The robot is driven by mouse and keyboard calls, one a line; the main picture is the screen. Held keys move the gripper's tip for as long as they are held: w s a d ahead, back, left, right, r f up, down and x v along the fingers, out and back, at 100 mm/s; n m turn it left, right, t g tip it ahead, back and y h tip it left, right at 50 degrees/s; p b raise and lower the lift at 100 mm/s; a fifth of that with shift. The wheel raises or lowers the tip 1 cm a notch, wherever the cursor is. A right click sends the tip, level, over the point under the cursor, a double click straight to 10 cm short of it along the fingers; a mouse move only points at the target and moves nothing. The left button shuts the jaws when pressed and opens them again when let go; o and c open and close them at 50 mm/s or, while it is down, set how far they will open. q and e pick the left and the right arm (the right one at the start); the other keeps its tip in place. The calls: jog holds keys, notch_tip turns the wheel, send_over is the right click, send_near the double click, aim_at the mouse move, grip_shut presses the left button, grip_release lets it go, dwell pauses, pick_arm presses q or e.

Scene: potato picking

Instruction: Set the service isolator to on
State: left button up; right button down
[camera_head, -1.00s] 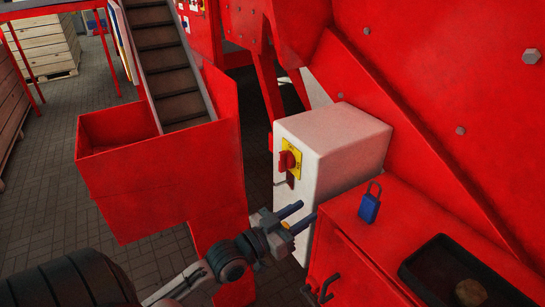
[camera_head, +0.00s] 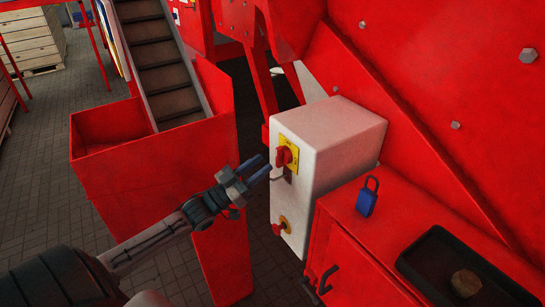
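The service isolator is a red rotary handle (camera_head: 285,156) on a yellow plate (camera_head: 293,142), set on the front of a white box (camera_head: 331,148). I cannot read its marks or tell its exact setting. My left gripper (camera_head: 264,169) is just left of and slightly below the handle in the picture. Its two blue fingers are apart with nothing between them, and they point toward the box front. They do not appear to touch the handle. My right gripper is not in view.
A red and yellow button (camera_head: 280,228) sits lower on the box. A blue padlock (camera_head: 366,199) stands on the red cabinet (camera_head: 340,237), beside a black tray (camera_head: 416,260) holding a potato (camera_head: 465,283). A red hopper (camera_head: 160,185) and conveyor (camera_head: 160,65) stand left.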

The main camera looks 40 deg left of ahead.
aim_at(277, 152)
pick_arm(q)
jog(key=shift+x, duration=2.55)
jog(key=shift+s+f, duration=0.1)
jog(key=shift+s, duration=0.05)
grip_shut()
